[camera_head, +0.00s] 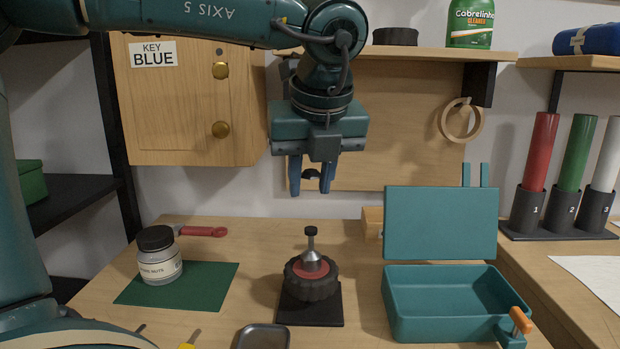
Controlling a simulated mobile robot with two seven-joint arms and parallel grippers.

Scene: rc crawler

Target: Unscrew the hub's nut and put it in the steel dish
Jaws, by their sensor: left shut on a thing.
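My left gripper (311,188) hangs high above the table, fingers down, shut on a small dark thing (311,174) that looks like the nut and is partly hidden between the fingers. Below it, apart, the black-tyred wheel hub (311,280) lies on a black square base (310,312). Its grey cone and dark-topped post (311,238) point straight up; no separate nut can be made out there. The steel dish (263,337) is a grey tray at the bottom edge, partly cut off; its visible inside looks empty. My right gripper is not in view.
An open teal box (440,309) with its lid (440,224) raised stands right of the hub. A dark-lidded jar (159,257) stands on a green mat (205,286) at left, near a red-handled tool (204,231). Bare table lies between mat and hub.

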